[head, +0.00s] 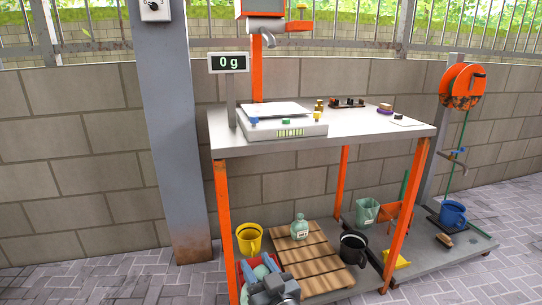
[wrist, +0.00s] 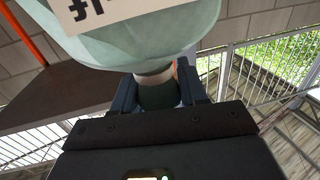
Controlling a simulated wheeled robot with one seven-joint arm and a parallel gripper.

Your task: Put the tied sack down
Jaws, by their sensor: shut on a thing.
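A pale, translucent green sack (wrist: 140,35) with a cream label fills the top of the wrist view. Its narrow neck has a beige band (wrist: 155,77). My gripper (wrist: 158,92) is shut on the neck, with a dark green part between the fingers. I cannot tell whether the sack touches anything beneath.
Orange legs (head: 222,215) carry the metal bench (head: 370,135) above, with a scale (head: 285,129) reading 0 g.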

